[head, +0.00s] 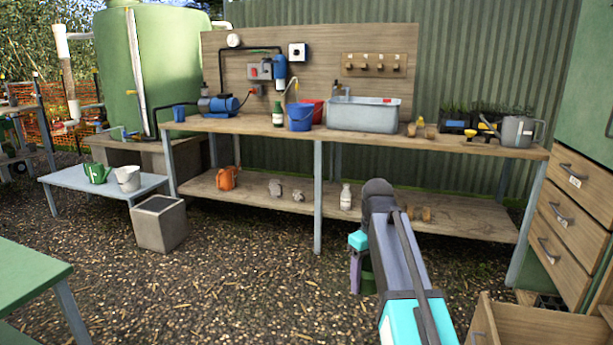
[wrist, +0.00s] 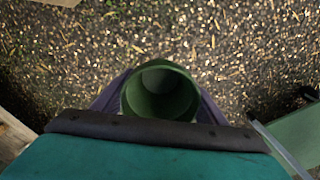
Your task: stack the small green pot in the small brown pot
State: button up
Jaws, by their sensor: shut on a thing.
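My gripper (wrist: 160,108) is shut on the small green pot (wrist: 162,92), whose open mouth faces the wrist camera. The pot hangs in the air over the gravel. In the head view only part of the green pot (head: 368,278) shows beside a purple finger, behind my arm. I cannot pick out the small brown pot for sure. Small brown objects (head: 430,131) stand on the bench top to the right of the sink, and others (head: 426,214) are on the lower shelf, just right of my arm; they are too small to identify.
The long wooden bench (head: 270,127) carries a blue bucket (head: 300,116), a grey sink (head: 362,115) and a watering can (head: 518,131). An open drawer (head: 540,328) juts out at lower right. A green table (head: 30,275) stands at left.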

aim_at(371, 292)
jog(key=shift+s+f, duration=0.1)
jog(key=shift+s, duration=0.9)
jog(key=shift+s+r+m+p, duration=0.35)
jog(key=shift+s+m+p, duration=0.05)
jog(key=shift+s+p, duration=0.1)
notch_tip(371, 292, up, 20)
jog(key=p, duration=2.8)
jog(key=shift+r, duration=0.2)
jog(key=shift+w+d+f, duration=0.1)
